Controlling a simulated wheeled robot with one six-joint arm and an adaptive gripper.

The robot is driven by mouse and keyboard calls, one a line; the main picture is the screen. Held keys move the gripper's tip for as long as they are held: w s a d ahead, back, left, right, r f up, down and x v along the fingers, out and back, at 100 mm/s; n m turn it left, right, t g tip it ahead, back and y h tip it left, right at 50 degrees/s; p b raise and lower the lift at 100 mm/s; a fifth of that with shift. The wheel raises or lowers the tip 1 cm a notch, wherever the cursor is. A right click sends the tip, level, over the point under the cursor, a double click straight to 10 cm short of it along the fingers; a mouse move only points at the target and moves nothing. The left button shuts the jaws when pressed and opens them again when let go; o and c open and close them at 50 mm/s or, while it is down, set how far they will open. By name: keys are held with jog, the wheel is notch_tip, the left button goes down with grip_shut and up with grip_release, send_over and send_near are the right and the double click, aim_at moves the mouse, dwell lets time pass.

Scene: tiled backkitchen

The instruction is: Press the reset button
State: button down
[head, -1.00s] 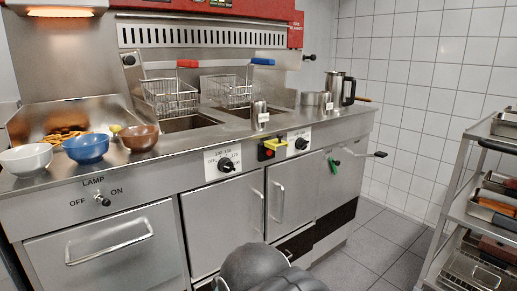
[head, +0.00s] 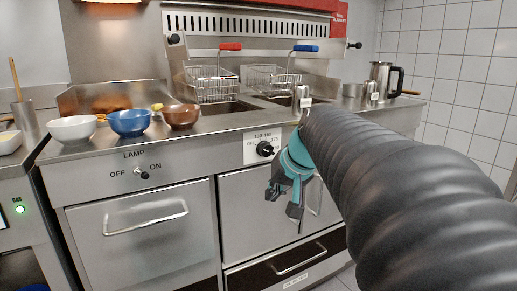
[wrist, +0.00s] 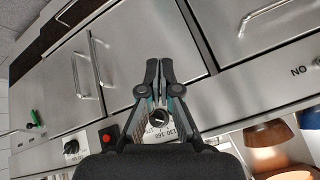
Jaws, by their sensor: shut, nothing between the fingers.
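A small red button (wrist: 107,137) on a dark housing shows in the wrist view, left of my gripper on the fryer's front panel. I take it for the reset button; its label is not readable. In the head view my arm hides it. My gripper (head: 284,201) is teal and black and hangs in front of the fryer cabinet, right of the lamp switch. In the wrist view my gripper (wrist: 159,72) has its fingertips together, empty, apart from the button and over the cabinet door.
A thermostat dial (head: 265,148) is just behind my gripper; another dial (wrist: 71,147) sits beyond the button. A green handle (wrist: 35,117) is further left. Door handles (wrist: 93,72) stick out.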

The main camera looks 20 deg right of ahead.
jog(key=w+d+r+m+t+b, duration=0.1)
jog(key=w+d, duration=0.1)
jog(key=d, duration=0.6)
jog(key=w+d+r+m+t+b, duration=0.1)
jog(key=w+d, duration=0.1)
jog(key=d, duration=0.6)
jog(key=w+d+r+m+t+h+b, duration=0.1)
jog(key=w+d+b, duration=0.1)
jog(key=d, duration=0.7)
jog(key=shift+w, duration=0.6)
jog(key=shift+w, duration=0.15)
jog(key=w+p, duration=0.4)
jog(key=w, duration=0.4)
jog(key=shift+w+a, duration=0.3)
jog(key=shift+a, duration=0.05)
